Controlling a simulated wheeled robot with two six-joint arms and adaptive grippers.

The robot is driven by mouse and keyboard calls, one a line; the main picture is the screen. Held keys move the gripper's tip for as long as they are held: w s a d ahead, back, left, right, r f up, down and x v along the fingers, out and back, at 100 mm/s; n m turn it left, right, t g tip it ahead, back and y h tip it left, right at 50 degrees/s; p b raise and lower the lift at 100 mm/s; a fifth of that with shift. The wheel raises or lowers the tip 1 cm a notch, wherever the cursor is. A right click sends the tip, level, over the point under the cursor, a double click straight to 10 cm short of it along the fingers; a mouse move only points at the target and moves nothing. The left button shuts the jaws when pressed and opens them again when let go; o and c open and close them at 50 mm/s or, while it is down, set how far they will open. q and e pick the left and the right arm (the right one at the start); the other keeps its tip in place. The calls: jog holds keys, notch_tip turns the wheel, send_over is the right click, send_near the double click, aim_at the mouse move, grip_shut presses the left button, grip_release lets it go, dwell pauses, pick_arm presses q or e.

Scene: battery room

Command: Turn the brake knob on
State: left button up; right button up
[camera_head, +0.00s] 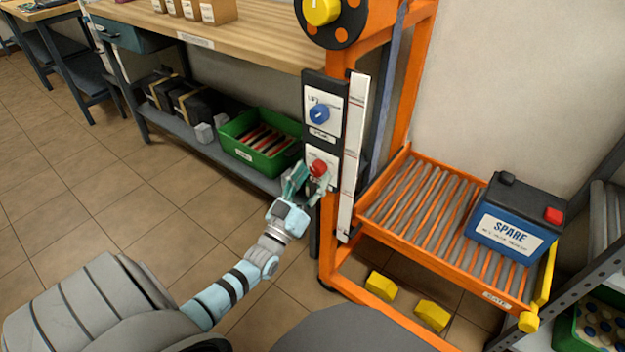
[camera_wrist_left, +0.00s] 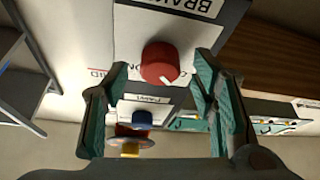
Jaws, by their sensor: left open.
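The brake knob is a red round knob (camera_head: 318,168) on the lower white plate of the dark panel on the orange frame. In the left wrist view the red knob (camera_wrist_left: 160,63) has a white pointer mark on its lower edge, and an upside-down label starting "BRA" shows above it. My left gripper (camera_head: 307,183) is open in front of this plate. Its teal fingers (camera_wrist_left: 162,85) stand on either side of the knob, with visible gaps to it. Whether the fingertips reach the plate cannot be told. My right gripper is not in view.
A blue knob (camera_head: 319,114) sits above the red one, and a yellow knob (camera_head: 321,10) tops the frame. A white scale strip (camera_head: 352,150) runs beside the panel. A blue SPARE battery (camera_head: 513,222) rests on the roller tray (camera_head: 395,225). A green crate (camera_head: 232,150) is left.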

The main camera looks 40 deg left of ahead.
pick_arm(q)
jog(key=shift+w+r, duration=0.1)
jog(key=shift+w, duration=0.1)
jog(key=c, duration=1.1)
jog(key=shift+c, duration=0.2)
